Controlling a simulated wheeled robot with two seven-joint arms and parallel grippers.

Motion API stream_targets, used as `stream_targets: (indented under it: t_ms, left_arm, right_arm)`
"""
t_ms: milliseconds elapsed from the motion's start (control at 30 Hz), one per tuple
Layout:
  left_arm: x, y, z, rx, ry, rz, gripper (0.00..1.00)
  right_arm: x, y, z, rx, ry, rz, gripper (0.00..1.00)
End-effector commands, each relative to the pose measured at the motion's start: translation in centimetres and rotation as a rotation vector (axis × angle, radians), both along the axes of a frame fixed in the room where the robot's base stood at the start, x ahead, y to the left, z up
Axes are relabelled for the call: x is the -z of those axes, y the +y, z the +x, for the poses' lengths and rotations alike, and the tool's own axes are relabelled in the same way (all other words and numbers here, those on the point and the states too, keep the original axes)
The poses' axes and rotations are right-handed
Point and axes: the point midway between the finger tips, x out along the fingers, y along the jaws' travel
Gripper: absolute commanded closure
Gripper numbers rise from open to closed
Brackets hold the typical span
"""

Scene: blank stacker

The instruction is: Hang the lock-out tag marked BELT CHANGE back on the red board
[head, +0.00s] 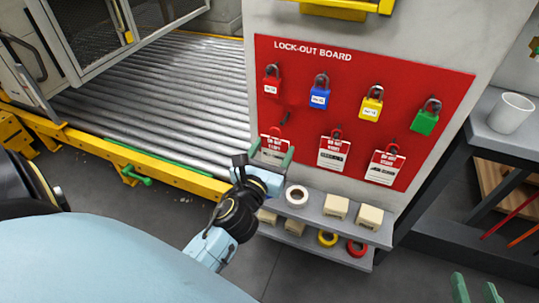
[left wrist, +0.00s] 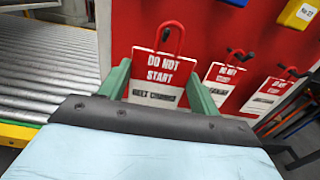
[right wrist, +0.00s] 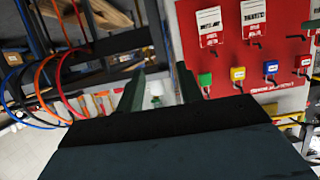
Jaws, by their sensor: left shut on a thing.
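The BELT CHANGE tag (head: 273,146), white with a red head and a red hook, is upright in front of the lower left of the red board (head: 438,85). It also shows in the left wrist view (left wrist: 158,75), its print readable. My left gripper (head: 267,159) is shut on its lower part, one green finger at each side. A dark peg (head: 285,118) shows just above the hook; I cannot tell whether they touch. My right gripper (right wrist: 162,88) is open and empty, at the lower right edge of the head view.
Two other tags (head: 334,152) (head: 386,166) hang to the right in the same row. Red, blue, yellow and green padlocks (head: 319,95) hang above. A grey shelf (head: 313,204) with tape rolls and beige blocks is below the board. A roller conveyor (head: 170,95) lies left.

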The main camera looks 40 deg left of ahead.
Motion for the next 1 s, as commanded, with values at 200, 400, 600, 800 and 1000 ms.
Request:
stream_targets:
  t_ms: [200, 400, 600, 800, 1000]
  left_arm:
    - [0.1, 0.3, 1.3, -0.001, 0.000, -0.001, 0.59]
    - [0.3, 0.6, 2.5, -0.001, 0.000, 0.000, 0.59]
    - [0.4, 0.9, 3.7, -0.001, -0.001, 0.001, 0.59]
    - [0.5, 1.2, 4.8, -0.001, -0.001, 0.000, 0.59]
    - [0.7, 1.4, 5.8, -0.001, 0.000, 0.001, 0.59]
  right_arm:
    - [-0.4, 0.2, 0.2, -0.003, -0.027, 0.008, 0.64]
    - [-0.8, 0.4, 0.3, -0.006, -0.064, 0.019, 0.64]
    - [-1.7, 0.7, 0.6, -0.010, -0.115, 0.034, 0.64]
    - [-3.4, 1.0, 1.1, -0.016, -0.204, 0.058, 0.64]
    - [-4.4, 1.2, 1.2, -0.021, -0.267, 0.077, 0.64]
